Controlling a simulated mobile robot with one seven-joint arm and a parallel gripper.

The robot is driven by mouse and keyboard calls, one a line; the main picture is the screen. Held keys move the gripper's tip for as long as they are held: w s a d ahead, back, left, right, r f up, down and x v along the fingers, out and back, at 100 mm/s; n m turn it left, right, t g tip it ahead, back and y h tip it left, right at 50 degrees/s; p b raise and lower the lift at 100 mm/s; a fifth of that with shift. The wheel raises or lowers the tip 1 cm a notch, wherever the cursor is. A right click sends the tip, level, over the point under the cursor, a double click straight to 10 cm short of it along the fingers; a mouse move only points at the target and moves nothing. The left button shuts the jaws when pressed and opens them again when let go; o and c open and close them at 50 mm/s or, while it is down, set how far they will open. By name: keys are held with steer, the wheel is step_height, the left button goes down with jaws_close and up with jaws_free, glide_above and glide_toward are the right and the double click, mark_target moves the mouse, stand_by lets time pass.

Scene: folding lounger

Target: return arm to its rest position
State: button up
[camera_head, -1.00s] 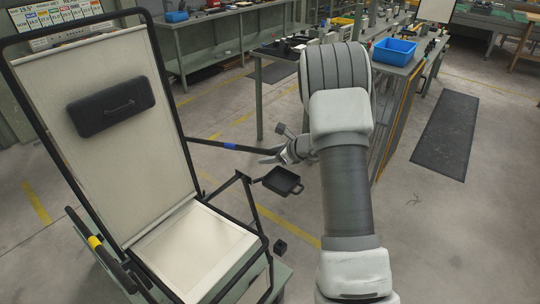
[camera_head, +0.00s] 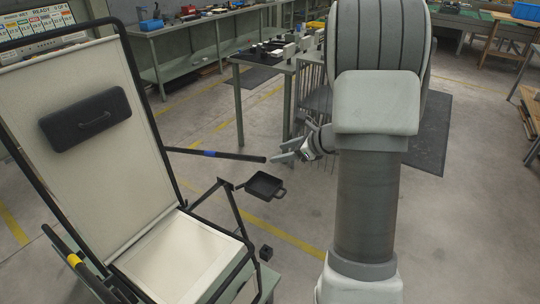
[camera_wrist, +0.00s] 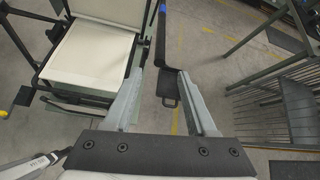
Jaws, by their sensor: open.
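The folding lounger stands at the left, with its upright cream backrest (camera_head: 120,185), cream seat (camera_head: 180,262) and black headrest pillow (camera_head: 85,118). Its black armrest bar with a blue band (camera_head: 209,153) reaches out to the right. My gripper (camera_head: 278,158) is just past the bar's end, open, and appears to hold nothing. In the wrist view the two grey fingers (camera_wrist: 162,74) are spread apart, with the lounger seat (camera_wrist: 90,55) to their left. The bar (camera_wrist: 161,40) shows beyond the fingertips. Contact with it cannot be told.
A small black tray (camera_head: 264,186) with a handle is beside the lounger, below my gripper. A workbench (camera_head: 262,62) with small parts stands behind my arm. A dark floor mat (camera_head: 430,140) lies at the right. Open concrete floor (camera_head: 470,235) is at the lower right.

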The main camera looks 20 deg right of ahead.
steer(key=shift+v, duration=0.95)
steer(key=s+a+r+n+g, duration=0.2)
steer(key=s+a+r+n, duration=0.35)
steer(key=a+n, duration=0.2)
steer(key=s+a+r+n+g, duration=0.2)
steer(key=s+a+r+n, duration=0.2)
steer(key=s+a+n, duration=0.4)
steer(key=s+a+r+n+h, duration=0.1)
steer(key=s+n+h, duration=0.4)
steer(key=s+n, duration=0.7)
steer(key=shift+s+a+r, duration=0.25)
steer(key=shift+r, duration=0.6)
